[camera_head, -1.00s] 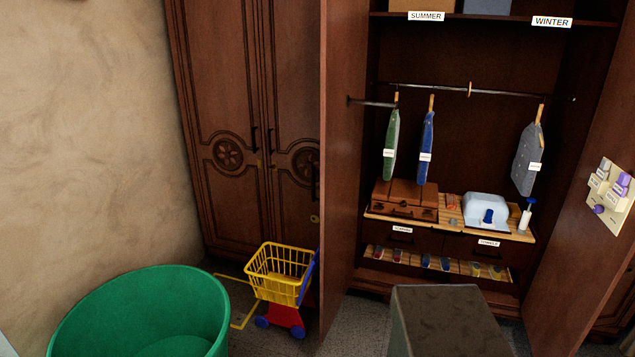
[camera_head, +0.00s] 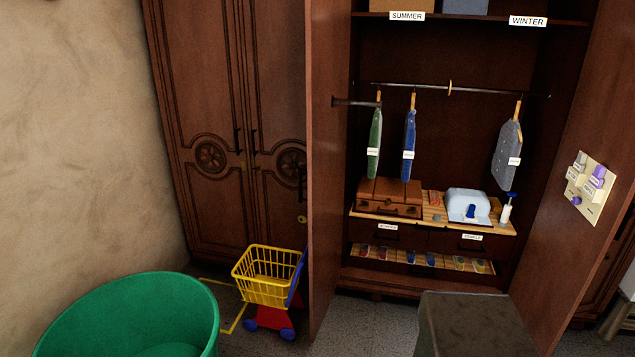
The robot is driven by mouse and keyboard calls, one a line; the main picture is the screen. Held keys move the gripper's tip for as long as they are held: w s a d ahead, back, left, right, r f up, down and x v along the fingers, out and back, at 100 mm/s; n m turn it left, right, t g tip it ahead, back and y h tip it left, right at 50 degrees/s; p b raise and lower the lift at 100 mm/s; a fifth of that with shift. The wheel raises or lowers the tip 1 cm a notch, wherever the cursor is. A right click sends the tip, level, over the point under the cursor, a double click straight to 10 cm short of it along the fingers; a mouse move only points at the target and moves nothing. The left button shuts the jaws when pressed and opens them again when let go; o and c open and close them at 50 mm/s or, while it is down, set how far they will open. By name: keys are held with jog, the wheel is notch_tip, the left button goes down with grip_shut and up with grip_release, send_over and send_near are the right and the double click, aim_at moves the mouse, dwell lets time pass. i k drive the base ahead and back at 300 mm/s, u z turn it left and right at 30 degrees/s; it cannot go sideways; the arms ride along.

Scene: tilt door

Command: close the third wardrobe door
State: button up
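In the head view, the brown wooden wardrobe has two shut carved doors at the left, the first (camera_head: 190,130) and the one beside it (camera_head: 265,110). A further door (camera_head: 330,190) stands swung out towards me at the left of the open compartment. Another door (camera_head: 585,230) stands open at the right of it, with a small panel of purple and white items (camera_head: 587,187) on its inner face. Dark handles (camera_head: 245,141) show on the shut doors. My gripper is not in view.
Hanging clothes (camera_head: 409,145), a case (camera_head: 390,196) and shelves fill the open compartment. A green tub (camera_head: 125,315) stands at lower left. A yellow toy cart (camera_head: 268,275) stands by the left open door. A dark grey block-like thing (camera_head: 470,325) is at bottom centre-right. Grey floor (camera_head: 365,325) shows between.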

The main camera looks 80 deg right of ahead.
aim_at(327, 41)
jog(key=z, duration=0.95)
jog(key=i, duration=1)
jog(key=u, duration=0.05)
